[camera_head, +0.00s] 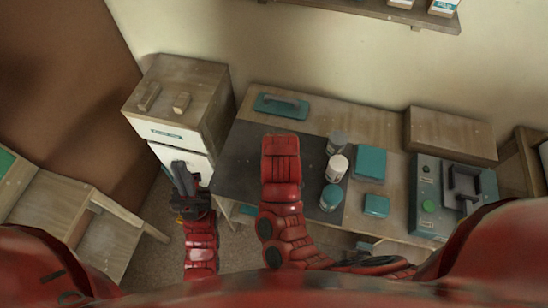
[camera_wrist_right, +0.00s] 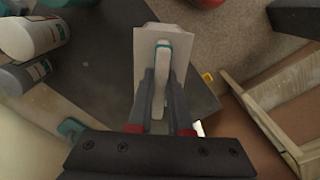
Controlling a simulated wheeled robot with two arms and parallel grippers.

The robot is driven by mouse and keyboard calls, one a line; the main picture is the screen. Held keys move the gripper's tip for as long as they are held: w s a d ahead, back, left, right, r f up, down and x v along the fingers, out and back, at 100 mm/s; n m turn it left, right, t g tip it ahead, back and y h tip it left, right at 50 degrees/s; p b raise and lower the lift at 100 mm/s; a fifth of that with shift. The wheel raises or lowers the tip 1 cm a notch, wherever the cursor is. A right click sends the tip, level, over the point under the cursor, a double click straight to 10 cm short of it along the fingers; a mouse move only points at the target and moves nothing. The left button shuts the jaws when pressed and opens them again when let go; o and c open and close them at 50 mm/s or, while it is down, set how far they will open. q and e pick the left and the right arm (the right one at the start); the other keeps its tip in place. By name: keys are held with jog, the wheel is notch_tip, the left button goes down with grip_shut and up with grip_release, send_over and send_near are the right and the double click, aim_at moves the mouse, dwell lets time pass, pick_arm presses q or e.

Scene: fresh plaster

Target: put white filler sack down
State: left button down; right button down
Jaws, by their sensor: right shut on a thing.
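The white filler sack (camera_wrist_right: 146,45) shows in the right wrist view as a pale, flat-looking shape with a narrow upper part and a teal band. My right gripper (camera_wrist_right: 161,84) is shut on that narrow part. The dark mat (camera_wrist_right: 190,85) lies below it; I cannot tell whether the sack touches the mat. In the head view my right forearm hides the sack and the right gripper. The dark mat (camera_head: 240,165) shows on the workbench around the forearm. My left gripper (camera_head: 184,176) is empty-looking, beside the bench's left end; its jaw opening is unclear.
Several jars, including a white one (camera_head: 337,167), stand right of my right forearm. Teal boxes (camera_head: 370,163), a grey-green machine (camera_head: 428,190) and a wooden box (camera_head: 452,133) stand farther right. A teal float (camera_head: 281,106) lies at the back. A cabinet (camera_head: 178,100) stands left.

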jog(key=w+a+f+b, duration=0.2)
jog(key=w, duration=0.4)
jog(key=w+a+f+b, duration=0.1)
jog(key=w+f+b, duration=0.1)
jog(key=w, duration=0.5)
jog(key=shift+w+a+f+b, duration=0.25)
jog(key=shift+a+f+b, duration=0.15)
jog(key=shift+b, duration=0.4)
jog(key=shift+f, duration=0.15)
jog(key=c, duration=0.8)
grip_release()
jog(key=shift+c, duration=0.2)
